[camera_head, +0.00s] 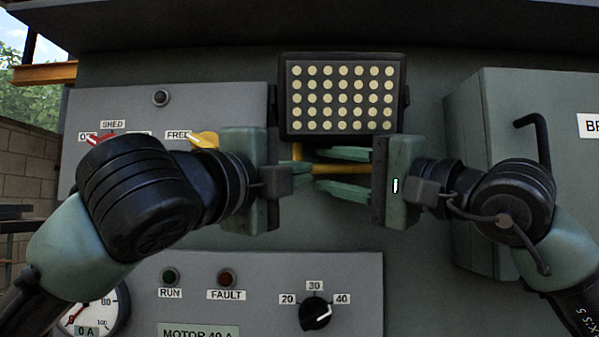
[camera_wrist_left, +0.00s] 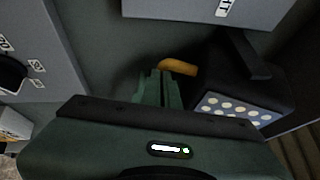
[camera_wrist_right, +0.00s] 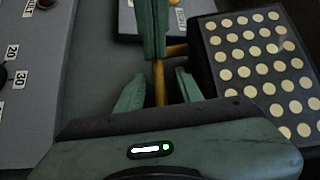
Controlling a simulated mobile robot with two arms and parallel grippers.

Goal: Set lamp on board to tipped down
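The lamp (camera_head: 342,97) is a dark rectangular panel with rows of pale round cells, facing me at the top centre. It also shows in the right wrist view (camera_wrist_right: 262,65) and the left wrist view (camera_wrist_left: 240,106). A yellow handle (camera_head: 345,170) hangs below it, with a bar running sideways. My left gripper (camera_head: 308,178) comes from the left; its fingers are close together at the handle's left end, seemingly shut on it, with the contact partly hidden. My right gripper (camera_head: 340,172) comes from the right; its fingers are open, above and below the bar.
A grey panel with a red switch (camera_head: 95,140) and a yellow knob (camera_head: 204,140) lies at left, partly behind my left arm. Below is a panel with a black dial (camera_head: 317,314) and gauge (camera_head: 98,312). A grey cabinet with a black handle (camera_head: 530,125) juts out at right.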

